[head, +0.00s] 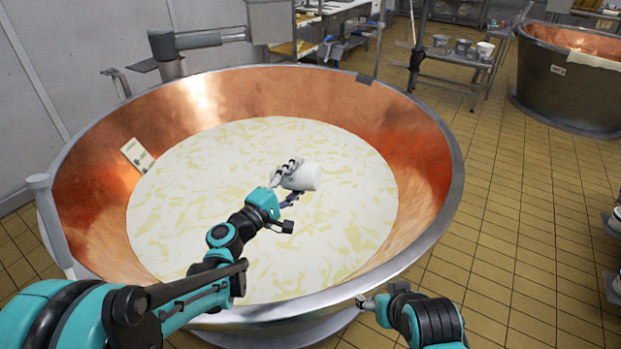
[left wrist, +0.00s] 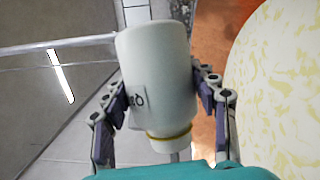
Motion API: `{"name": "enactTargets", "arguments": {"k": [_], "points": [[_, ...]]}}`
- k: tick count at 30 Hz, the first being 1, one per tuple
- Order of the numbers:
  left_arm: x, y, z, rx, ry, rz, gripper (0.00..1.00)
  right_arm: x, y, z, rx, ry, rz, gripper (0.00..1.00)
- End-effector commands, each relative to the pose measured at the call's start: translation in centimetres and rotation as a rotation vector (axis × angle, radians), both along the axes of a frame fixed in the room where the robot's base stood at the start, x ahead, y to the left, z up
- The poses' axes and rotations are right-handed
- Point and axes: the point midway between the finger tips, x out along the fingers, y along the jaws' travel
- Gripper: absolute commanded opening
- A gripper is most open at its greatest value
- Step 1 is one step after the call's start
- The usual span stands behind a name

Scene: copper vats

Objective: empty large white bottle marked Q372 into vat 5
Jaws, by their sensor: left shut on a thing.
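A white bottle (head: 305,178) is held by my left gripper (head: 289,181) above the large copper vat (head: 420,180), over the pale, yellow-flecked contents (head: 200,220). In the head view the bottle lies tilted on its side. In the left wrist view the bottle (left wrist: 160,70) sits between both fingers of my left gripper (left wrist: 160,100), with a yellow band at its narrow neck. Its label (left wrist: 137,105) is partly covered by a finger, so the marking cannot be read in full. No stream from the bottle shows. My right gripper (head: 368,303) is by the vat's near rim; its fingers are unclear.
A card (head: 137,155) with unreadable marks is on the vat's inner left wall. A metal post and arm (head: 185,42) stand at the back rim. A second vat (head: 565,85) is at the far right, beside a rack with buckets (head: 463,47).

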Motion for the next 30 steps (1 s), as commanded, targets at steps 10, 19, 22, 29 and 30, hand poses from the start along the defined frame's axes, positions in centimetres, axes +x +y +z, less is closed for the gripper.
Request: {"name": "enactTargets", "arguments": {"k": [10, 19, 22, 29, 30], "points": [[0.1, 0.2, 1.5, 0.668, -0.216, -0.003, 0.08, 0.0, 0.0, 7.1, 0.000, 0.000, 0.000, 0.67], [0.1, 0.4, 1.3, 1.157, -0.374, -0.003, 0.08, 0.0, 0.0, 10.0, 0.000, 0.000, 0.000, 0.67], [0.2, 0.5, 1.2, 1.284, -0.416, -0.003, 0.08, 0.0, 0.0, 10.5, 0.000, 0.000, 0.000, 0.67], [0.2, 0.7, 1.2, 1.507, -0.487, -0.002, 0.08, 0.0, 0.0, 11.1, 0.000, 0.000, 0.000, 0.67], [0.2, 0.7, 1.2, 1.535, -0.496, -0.002, 0.08, 0.0, 0.0, 11.2, 0.000, 0.000, 0.000, 0.67]]}}
